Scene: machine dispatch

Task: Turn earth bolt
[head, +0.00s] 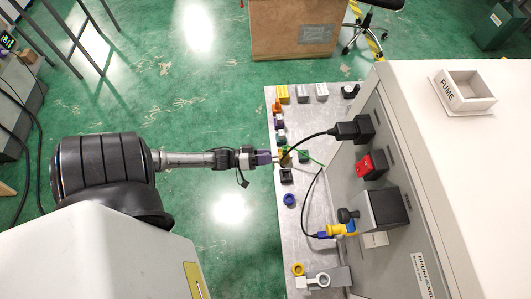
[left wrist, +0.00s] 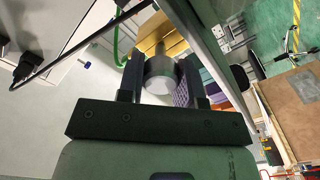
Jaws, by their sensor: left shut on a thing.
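My left gripper (head: 272,157) reaches in from the left over the edge of the metal plate. In the left wrist view my left gripper (left wrist: 160,80) is shut on a grey round piece (left wrist: 160,72), which looks like the earth bolt's head. It lies between the two fingers, with a yellow-brown block (left wrist: 170,35) behind it. In the head view the bolt is hidden by the gripper. A green cable (left wrist: 117,42) runs close beside one finger. It also shows in the head view, near a small green block (head: 303,155). My right gripper is not in view.
The metal plate (head: 277,235) carries several small coloured parts. A pale cabinet (head: 430,110) stands to the right, with black plugs (head: 352,130), a red block (head: 372,165) and a black box (head: 385,210). Black cables hang near my gripper. Green floor is open at left.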

